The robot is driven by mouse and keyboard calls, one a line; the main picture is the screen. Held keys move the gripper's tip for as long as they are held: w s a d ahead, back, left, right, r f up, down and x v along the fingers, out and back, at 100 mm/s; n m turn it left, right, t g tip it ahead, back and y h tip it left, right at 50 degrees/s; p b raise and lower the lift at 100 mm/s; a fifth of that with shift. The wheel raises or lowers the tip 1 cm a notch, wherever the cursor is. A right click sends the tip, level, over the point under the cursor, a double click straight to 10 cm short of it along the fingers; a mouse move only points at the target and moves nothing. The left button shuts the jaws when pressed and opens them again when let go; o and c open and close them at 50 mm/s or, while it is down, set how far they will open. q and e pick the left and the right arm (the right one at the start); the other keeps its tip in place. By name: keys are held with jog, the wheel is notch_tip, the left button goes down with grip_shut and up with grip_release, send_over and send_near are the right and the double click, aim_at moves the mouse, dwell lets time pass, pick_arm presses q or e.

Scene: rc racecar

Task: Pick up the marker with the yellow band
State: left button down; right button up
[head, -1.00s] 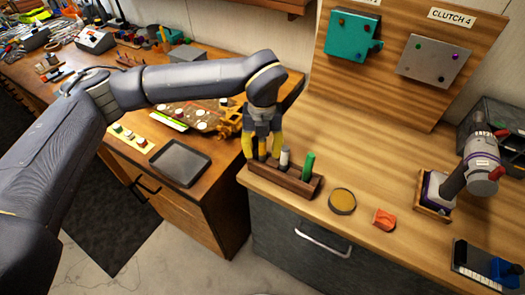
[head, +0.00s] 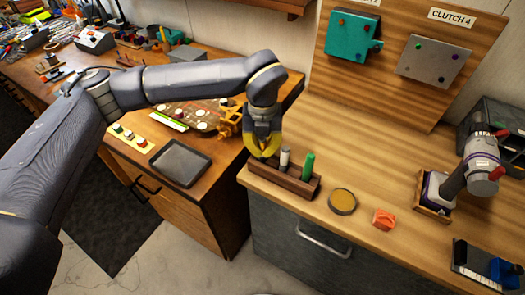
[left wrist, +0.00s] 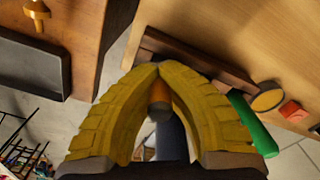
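A dark wooden rack (head: 291,182) stands at the front left of the light workbench and holds upright markers. A white-grey marker (head: 284,160) and a green marker (head: 308,166) show in it; the green one also shows in the left wrist view (left wrist: 252,125). My left gripper (head: 263,153) is over the rack's left end. In the left wrist view its yellow fingers (left wrist: 158,70) have closed together around a marker with an orange-yellow band (left wrist: 159,93), mostly hidden by the fingers. My right gripper is not recognisable in any view.
A round yellow-topped tin (head: 342,201) and an orange block (head: 384,218) lie right of the rack. A grey tray (head: 180,163) lies on the lower left bench. A purple-banded device (head: 481,170) stands at the right. The bench behind the rack is clear.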

pick_arm(q)
jog(key=shift+r, duration=0.15)
notch_tip(320, 180, up, 20)
dwell(0.8)
dwell(0.5)
